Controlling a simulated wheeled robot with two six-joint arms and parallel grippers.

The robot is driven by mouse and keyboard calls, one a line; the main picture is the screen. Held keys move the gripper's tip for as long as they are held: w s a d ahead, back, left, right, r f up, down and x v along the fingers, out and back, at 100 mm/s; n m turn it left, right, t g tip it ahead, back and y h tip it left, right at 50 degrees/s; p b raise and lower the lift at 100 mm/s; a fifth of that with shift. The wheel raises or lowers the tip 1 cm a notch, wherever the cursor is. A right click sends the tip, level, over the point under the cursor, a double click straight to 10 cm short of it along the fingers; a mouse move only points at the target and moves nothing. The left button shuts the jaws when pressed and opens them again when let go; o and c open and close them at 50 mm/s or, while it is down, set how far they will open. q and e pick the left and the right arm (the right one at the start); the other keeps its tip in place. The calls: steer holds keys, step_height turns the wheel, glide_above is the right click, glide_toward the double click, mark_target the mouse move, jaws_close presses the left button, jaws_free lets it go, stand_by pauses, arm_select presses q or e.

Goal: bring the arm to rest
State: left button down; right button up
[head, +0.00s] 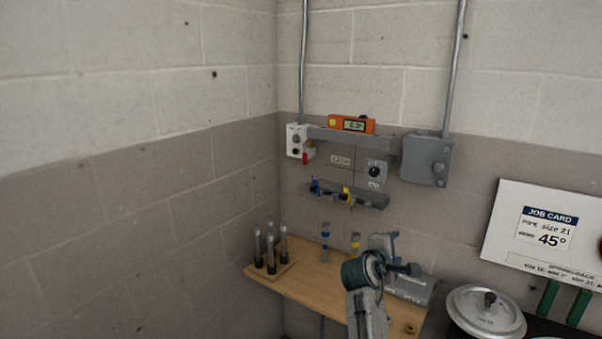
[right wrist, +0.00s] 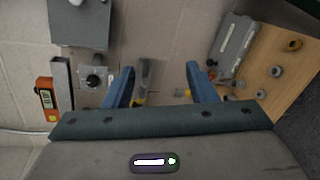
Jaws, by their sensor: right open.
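My right arm (head: 366,312) rises from the bottom of the head view. Its gripper (head: 392,238) is in front of the wooden shelf and the wall. In the right wrist view, the two blue fingers of the right gripper (right wrist: 160,74) stand wide apart. The jaws are open and I see nothing held in them. A grey part with yellow shows between the fingers, but I cannot tell how far beyond them it is. My left gripper is not in view.
A wooden shelf (head: 318,292) holds several dark tubes (head: 271,250). A lidded pot (head: 486,312) and job card (head: 546,231) are at right. The left wall area is clear.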

steer(key=s+d+f+m+g+y, duration=0.2)
steer(key=s+d+f+m, duration=0.2)
steer(key=s+f, duration=0.75)
steer(key=s+d+f+m+g+y, duration=0.2)
steer(key=s+d+f+m+g, duration=0.15)
steer(key=s+f, duration=0.8)
steer(key=s+a+f+m+g+y, duration=0.1)
steer(key=s+a+m+y, duration=0.15)
steer(key=s, duration=1.15)
steer(key=s+a+f+m+g+y, duration=0.1)
steer(key=s+m+g+y, duration=0.15)
steer(key=s, duration=1.05)
step_height(320, 180, down, 36)
steer(key=d+f+m+g+b, duration=0.1)
steer(key=d+b, duration=0.2)
steer(key=b, duration=0.2)
arm_select(q)
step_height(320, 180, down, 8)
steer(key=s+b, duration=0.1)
steer(key=b, duration=0.2)
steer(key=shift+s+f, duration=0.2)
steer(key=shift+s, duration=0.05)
arm_select(e)
steer(key=s+f+g, duration=0.1)
steer(key=s+f, duration=1.7)
steer(key=f, duration=0.2)
steer(key=shift+s+d+f, duration=0.3)
steer(key=shift+s+d, duration=0.05)
steer(key=shift+s, duration=0.05)
